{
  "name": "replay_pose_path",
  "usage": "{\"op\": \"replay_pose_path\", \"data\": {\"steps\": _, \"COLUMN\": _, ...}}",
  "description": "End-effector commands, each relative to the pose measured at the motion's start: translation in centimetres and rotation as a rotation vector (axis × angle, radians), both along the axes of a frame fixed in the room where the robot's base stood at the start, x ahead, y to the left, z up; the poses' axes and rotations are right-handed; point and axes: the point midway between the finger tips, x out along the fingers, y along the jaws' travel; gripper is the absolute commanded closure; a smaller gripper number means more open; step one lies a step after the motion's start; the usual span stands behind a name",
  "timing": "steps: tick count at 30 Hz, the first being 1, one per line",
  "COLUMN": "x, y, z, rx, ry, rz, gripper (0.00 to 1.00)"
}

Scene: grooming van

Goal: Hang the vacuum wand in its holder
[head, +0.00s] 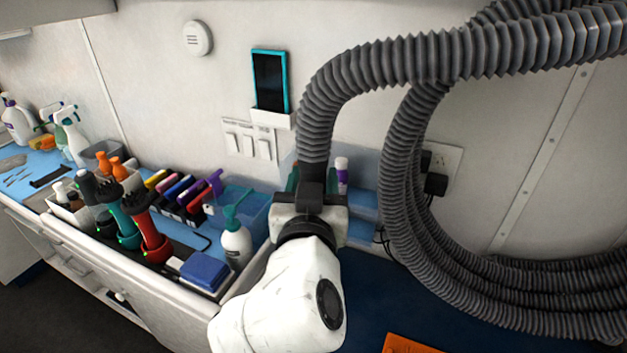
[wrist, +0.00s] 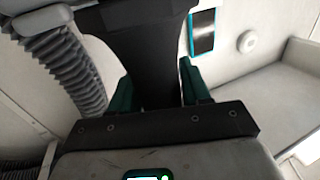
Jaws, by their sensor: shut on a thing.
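My gripper (head: 312,184) is in the middle of the head view, raised in front of the wall and seen from behind. It is shut on the vacuum wand (wrist: 150,50), a dark, flared piece between its two green fingers in the wrist view. In the head view, only a small black part of the wand (head: 312,192) shows. The grey ribbed hose (head: 318,110) rises from behind the gripper and arches right. The wand's far end is hidden. I cannot make out the wand's holder in either view.
More hose hangs in large loops (head: 400,180) at the right. A teal-framed screen (head: 269,82) and switches (head: 250,142) are on the wall. The counter at left is crowded with a white pump bottle (head: 236,243), clippers (head: 153,240) and sprays. An orange item (head: 408,344) lies on the dark blue surface.

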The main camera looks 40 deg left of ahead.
Motion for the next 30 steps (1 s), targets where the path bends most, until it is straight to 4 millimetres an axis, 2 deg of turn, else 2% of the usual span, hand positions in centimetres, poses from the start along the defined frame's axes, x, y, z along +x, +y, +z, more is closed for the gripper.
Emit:
{"op": "replay_pose_path", "data": {"steps": 4, "x": -0.02, "y": -0.01, "z": 0.2, "rx": 0.002, "ry": -0.003, "rz": 0.0, "gripper": 0.9}}
{"op": "replay_pose_path", "data": {"steps": 5, "x": -0.02, "y": -0.01, "z": 0.2, "rx": 0.002, "ry": -0.003, "rz": 0.0, "gripper": 0.51}}
{"op": "replay_pose_path", "data": {"steps": 12, "x": -0.01, "y": -0.01, "z": 0.11, "rx": 0.001, "ry": -0.002, "rz": 0.0, "gripper": 0.28}}
{"op": "replay_pose_path", "data": {"steps": 14, "x": -0.01, "y": -0.01, "z": 0.1, "rx": 0.001, "ry": -0.001, "rz": 0.0, "gripper": 0.23}}
{"op": "replay_pose_path", "data": {"steps": 19, "x": 0.01, "y": 0.01, "z": -0.12, "rx": -0.002, "ry": 0.003, "rz": 0.0, "gripper": 0.22}}
{"op": "replay_pose_path", "data": {"steps": 26, "x": 0.0, "y": 0.0, "z": -0.04, "rx": -0.001, "ry": 0.001, "rz": 0.0, "gripper": 0.0}}
{"op": "replay_pose_path", "data": {"steps": 30, "x": 0.0, "y": 0.0, "z": 0.0, "rx": -0.001, "ry": 0.001, "rz": 0.0, "gripper": 0.0}}
